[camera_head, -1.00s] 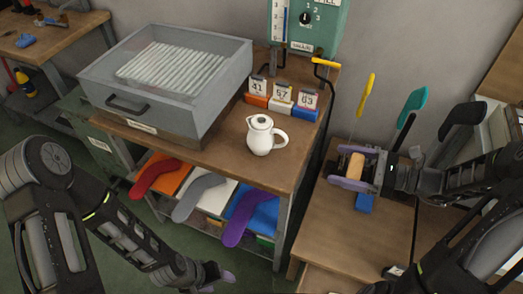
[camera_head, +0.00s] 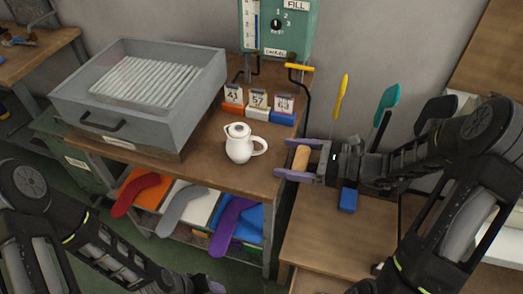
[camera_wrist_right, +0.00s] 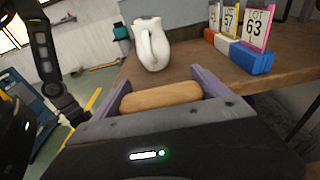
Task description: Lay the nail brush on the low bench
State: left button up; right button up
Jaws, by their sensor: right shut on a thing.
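The nail brush (camera_head: 301,158), a tan wooden block with rounded ends, is between the purple fingers of my right gripper (camera_head: 298,160), which is shut on it. The right wrist view also shows the brush (camera_wrist_right: 161,97) spanning the gap between the fingers; its bristles cannot be made out. The low bench (camera_head: 325,238) is the lower wooden top at right. The brush is held up in the air near the taller workbench's right edge, apart from the low bench's top. My left gripper (camera_head: 215,287) is barely in view at the bottom edge, so its opening is unclear.
A white pitcher (camera_head: 239,150) and numbered cards on coloured blocks (camera_head: 258,108) stand on the taller workbench (camera_head: 190,160), beside a grey tray box (camera_head: 205,105). A blue block (camera_head: 348,200) sits on the low bench. The bench's front part looks clear.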

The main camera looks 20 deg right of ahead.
aim_at(263, 159)
jog(key=shift+r+x, duration=0.15)
jog(key=shift+x, duration=0.75)
jog(key=shift+r+x, duration=0.15)
jog(key=shift+x, duration=0.8)
jog(key=shift+w+a, duration=0.1)
jog(key=x, duration=0.3)
jog(key=shift+a+r, duration=0.2)
jog(key=shift+w+a+f, duration=0.1)
jog(key=shift+w+f, duration=0.05)
jog(key=shift+w, duration=0.05)
jog(key=shift+f, duration=0.15)
jog(key=shift+f, duration=0.1)
jog(key=o, duration=1.3)
jog(key=shift+o, duration=0.2)
